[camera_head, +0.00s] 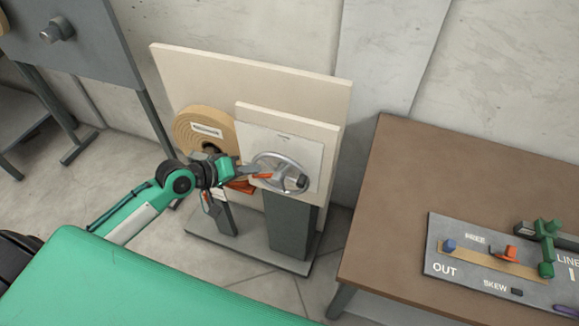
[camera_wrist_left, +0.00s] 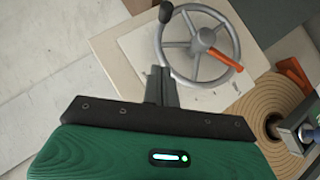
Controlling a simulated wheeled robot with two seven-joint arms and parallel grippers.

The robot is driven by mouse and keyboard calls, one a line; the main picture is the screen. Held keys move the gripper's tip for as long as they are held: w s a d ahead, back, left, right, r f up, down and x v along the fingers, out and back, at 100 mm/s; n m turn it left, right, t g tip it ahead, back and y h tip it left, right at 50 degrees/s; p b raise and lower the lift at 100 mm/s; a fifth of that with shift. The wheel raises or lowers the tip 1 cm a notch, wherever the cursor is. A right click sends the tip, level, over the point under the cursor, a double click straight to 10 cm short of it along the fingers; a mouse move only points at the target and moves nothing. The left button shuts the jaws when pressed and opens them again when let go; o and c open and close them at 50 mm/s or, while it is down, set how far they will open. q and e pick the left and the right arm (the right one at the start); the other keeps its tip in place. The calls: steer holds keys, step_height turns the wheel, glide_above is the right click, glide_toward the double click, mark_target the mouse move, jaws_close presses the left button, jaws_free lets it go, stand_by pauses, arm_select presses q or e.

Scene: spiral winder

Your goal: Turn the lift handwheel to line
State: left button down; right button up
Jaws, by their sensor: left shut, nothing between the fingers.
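The lift handwheel (camera_head: 281,171) is a grey metal spoked wheel on a pale upright panel (camera_head: 310,150). It also shows in the left wrist view (camera_wrist_left: 204,45). A dark knob (camera_head: 302,182) sits at its right rim, and also at the upper left in the wrist view (camera_wrist_left: 165,12). My left gripper (camera_head: 256,171) is shut and empty at the wheel's left side. In the wrist view its fingertips (camera_wrist_left: 160,75) lie by the rim; I cannot tell whether they touch it. A small dark mark (camera_head: 284,138) is above the wheel, unreadable. My right gripper is out of view.
A tan roll (camera_head: 196,122) stands left of the wheel, close to my left arm, with an orange lever (camera_wrist_left: 293,76) beside it. A brown table (camera_head: 420,165) with a grey panel (camera_head: 440,246) marked OUT, SKEW and LINE is at the right.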

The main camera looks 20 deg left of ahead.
mark_target(299, 179)
arm_select(q)
steer(key=p+x, duration=0.2)
steer(key=x, duration=0.8)
steer(key=shift+d+r+p, duration=0.1)
steer(key=shift+r+p, duration=0.05)
steer(key=shift+p, duration=0.25)
steer(key=shift+s+d+f+p, duration=0.15)
steer(key=shift+d+f+p, duration=0.45)
steer(key=shift+d+f, duration=0.8)
steer(key=shift+d, duration=0.05)
steer(key=shift+f, duration=0.1)
steer(key=shift+s+d+f, duration=0.1)
steer(key=shift+d+f, duration=0.55)
steer(key=shift+d+r, duration=0.1)
